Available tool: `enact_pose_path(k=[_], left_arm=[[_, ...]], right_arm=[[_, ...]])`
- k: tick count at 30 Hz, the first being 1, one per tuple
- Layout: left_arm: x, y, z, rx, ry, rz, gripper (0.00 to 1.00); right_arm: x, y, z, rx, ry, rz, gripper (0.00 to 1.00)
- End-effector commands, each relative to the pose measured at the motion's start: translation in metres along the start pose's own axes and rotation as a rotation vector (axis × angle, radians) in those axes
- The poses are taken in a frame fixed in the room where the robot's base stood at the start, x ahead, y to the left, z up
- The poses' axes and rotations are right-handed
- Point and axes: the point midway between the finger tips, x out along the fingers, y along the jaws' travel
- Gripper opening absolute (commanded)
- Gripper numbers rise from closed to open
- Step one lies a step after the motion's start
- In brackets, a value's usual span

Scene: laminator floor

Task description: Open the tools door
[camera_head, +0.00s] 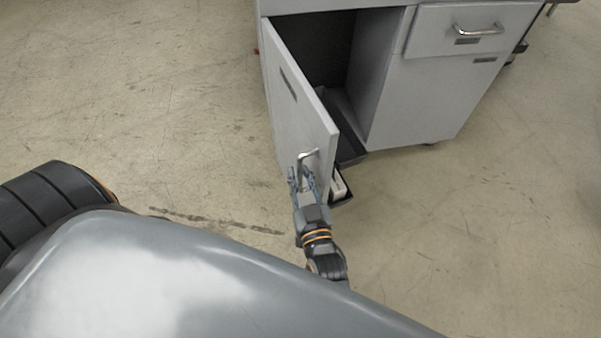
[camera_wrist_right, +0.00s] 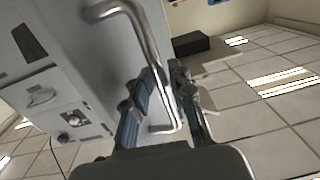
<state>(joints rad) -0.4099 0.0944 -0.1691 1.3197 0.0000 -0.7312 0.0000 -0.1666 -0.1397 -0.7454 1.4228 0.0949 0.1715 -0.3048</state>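The tools door (camera_head: 298,118) is a light grey panel on the left of the grey cabinet, swung well open. A dark label sits near its top, and its metal handle (camera_head: 309,155) is near the free edge. My right gripper (camera_head: 303,180) is at this handle. In the right wrist view, the handle bar (camera_wrist_right: 148,42) runs between the two fingers (camera_wrist_right: 166,80), which are close together around it. The fingers' exact contact with the bar is partly hidden. My left gripper is not in view.
The opened compartment (camera_head: 318,50) is dark inside, and a dark tray (camera_head: 347,148) shows low behind the door. The floor left and right is clear.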

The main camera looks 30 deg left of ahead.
Motion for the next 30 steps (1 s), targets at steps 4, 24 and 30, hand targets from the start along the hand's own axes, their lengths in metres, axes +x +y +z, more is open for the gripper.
enact_pose_path(k=[4,24,30], left_arm=[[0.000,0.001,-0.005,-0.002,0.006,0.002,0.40],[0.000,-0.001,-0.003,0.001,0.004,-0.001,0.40],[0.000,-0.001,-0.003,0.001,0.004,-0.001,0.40]], right_arm=[[0.001,0.000,-0.002,0.001,0.005,0.001,0.22],[-0.109,0.000,0.000,0.000,0.001,0.000,0.22],[-0.121,0.001,-0.001,0.000,0.003,0.001,0.22]])
